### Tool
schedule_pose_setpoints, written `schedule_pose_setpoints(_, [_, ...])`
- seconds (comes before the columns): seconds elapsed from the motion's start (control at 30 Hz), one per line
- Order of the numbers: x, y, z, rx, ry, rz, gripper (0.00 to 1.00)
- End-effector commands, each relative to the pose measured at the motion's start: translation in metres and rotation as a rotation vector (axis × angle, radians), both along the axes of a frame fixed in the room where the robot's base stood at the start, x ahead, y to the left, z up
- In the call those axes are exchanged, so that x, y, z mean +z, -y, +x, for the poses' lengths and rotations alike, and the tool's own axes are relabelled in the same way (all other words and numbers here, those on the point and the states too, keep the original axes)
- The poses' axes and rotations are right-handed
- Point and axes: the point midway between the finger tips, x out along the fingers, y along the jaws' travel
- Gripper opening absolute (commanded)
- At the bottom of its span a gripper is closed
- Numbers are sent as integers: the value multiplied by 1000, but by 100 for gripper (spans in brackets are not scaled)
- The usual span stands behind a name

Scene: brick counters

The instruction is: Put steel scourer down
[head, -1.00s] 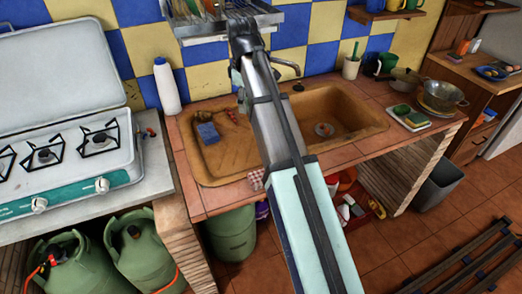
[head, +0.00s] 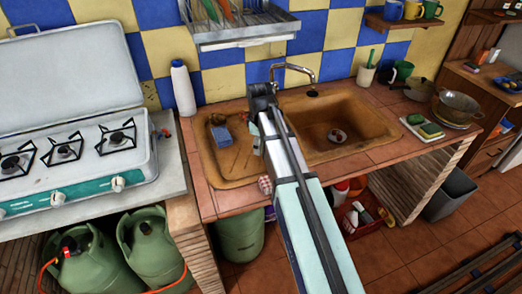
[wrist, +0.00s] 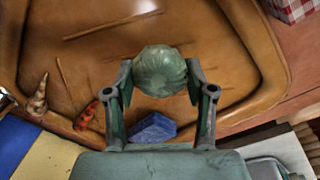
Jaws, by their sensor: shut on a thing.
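In the wrist view, my gripper (wrist: 160,82) is shut on the steel scourer (wrist: 161,70), a round, dull green-grey ball between the two fingertips. It is over the grooved drainboard of the brown sink (wrist: 210,35). I cannot tell whether the scourer touches that surface. In the head view, my arm crosses the sink (head: 225,170) and hides the scourer and most of the gripper.
A blue sponge (wrist: 152,127), a red thing (wrist: 86,115) and a pale shell-like thing (wrist: 38,97) lie on the drainboard. The basin is to the right, with a tap (head: 298,68) behind. A white bottle (head: 183,88) stands left. A dish rack (head: 245,25) hangs above.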

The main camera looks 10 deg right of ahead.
Motion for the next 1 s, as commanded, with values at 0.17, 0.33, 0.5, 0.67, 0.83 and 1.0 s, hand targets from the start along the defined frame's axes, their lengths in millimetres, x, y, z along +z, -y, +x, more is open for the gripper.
schedule_pose_setpoints(0.17, [-21, 0, -1, 0, -3, 0, 11])
schedule_pose_setpoints(0.33, [-33, 0, 0, 0, 0, 0, 11])
schedule_pose_setpoints(0.5, [-33, 0, 0, 0, 0, 0, 11])
schedule_pose_setpoints(0.67, [-36, 0, 0, 0, -1, 0, 11])
schedule_pose_setpoints(0.83, [-35, 0, 0, 0, -1, 1, 80])
schedule_pose_setpoints(1.0, [-35, 0, 0, 0, -1, 0, 80])
